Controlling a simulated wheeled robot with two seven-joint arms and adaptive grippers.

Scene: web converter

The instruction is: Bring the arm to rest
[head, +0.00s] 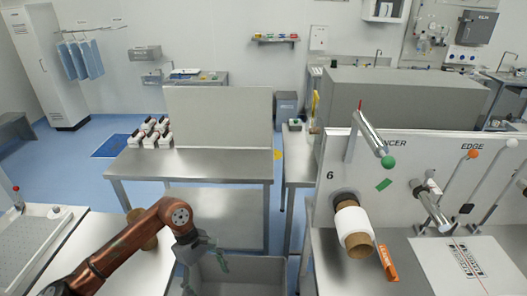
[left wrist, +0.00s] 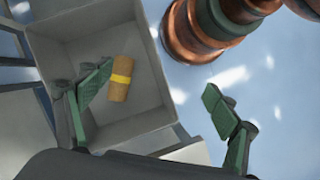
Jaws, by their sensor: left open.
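My left arm reaches in from the lower left in the head view, and its left gripper (head: 208,254) hangs over the grey bin (head: 262,270). In the left wrist view the gripper (left wrist: 158,84) has its green-padded fingers spread wide, with nothing held between them. A brown cylinder with a yellow band (left wrist: 120,80) lies inside the bin, below and apart from the fingers; it is hidden in the head view. My right gripper is not in view.
A steel table (head: 195,168) with several small white-and-dark items stands behind the bin. At right, a machine panel (head: 335,160) carries a white roll (head: 353,226) on a spindle. Another brown cylinder (head: 148,241) stands on the left bench, partly behind my arm.

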